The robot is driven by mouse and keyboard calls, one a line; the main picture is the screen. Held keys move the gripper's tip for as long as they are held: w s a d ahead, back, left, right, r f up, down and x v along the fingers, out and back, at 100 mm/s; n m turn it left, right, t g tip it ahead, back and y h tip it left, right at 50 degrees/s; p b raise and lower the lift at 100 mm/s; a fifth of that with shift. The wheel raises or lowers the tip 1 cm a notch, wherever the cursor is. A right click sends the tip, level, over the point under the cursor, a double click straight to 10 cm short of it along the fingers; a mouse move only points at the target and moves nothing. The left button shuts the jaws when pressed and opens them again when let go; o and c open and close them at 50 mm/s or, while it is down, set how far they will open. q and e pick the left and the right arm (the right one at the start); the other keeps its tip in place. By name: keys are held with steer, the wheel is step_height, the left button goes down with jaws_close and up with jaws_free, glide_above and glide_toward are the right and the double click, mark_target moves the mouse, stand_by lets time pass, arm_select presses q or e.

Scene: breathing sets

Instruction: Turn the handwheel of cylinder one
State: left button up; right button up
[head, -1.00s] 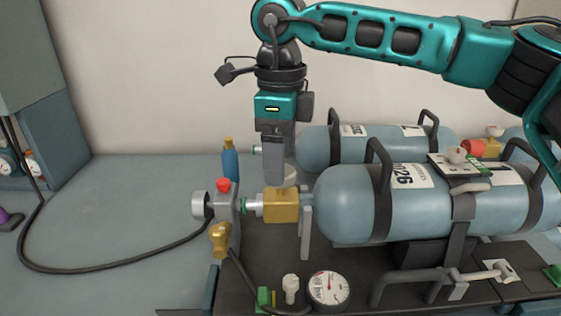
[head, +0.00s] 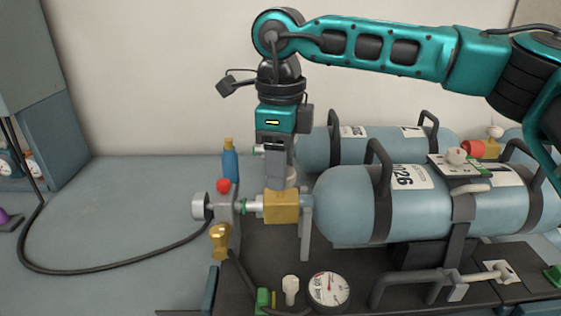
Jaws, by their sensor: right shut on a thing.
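The near blue-grey cylinder (head: 345,205) lies on its side with its neck pointing left. A brass valve block (head: 281,207) sits at its neck, and a pale handwheel (head: 291,176) shows in part on top of the block. My right gripper (head: 279,180) points straight down over the block and is shut on the handwheel. Its fingers hide much of the wheel, so I cannot see exactly how they grip it. I cannot read a number one on the cylinder. My left gripper is not in view.
Left of the valve stands a grey regulator body (head: 225,208) with a red knob (head: 223,185), a blue part (head: 230,165) and a brass fitting (head: 220,240). A round gauge (head: 328,289) lies in front. A second cylinder (head: 330,148) lies behind. The bench (head: 110,215) at left is mostly clear.

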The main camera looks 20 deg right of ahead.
steer(key=shift+c, duration=0.4)
steer(key=shift+m, duration=0.4)
steer(key=shift+f+m+b, duration=0.1)
steer(key=shift+m+b, duration=0.55)
steer(key=shift+m, duration=0.25)
steer(key=shift+m+b, duration=0.4)
steer(key=shift+m, duration=1.3)
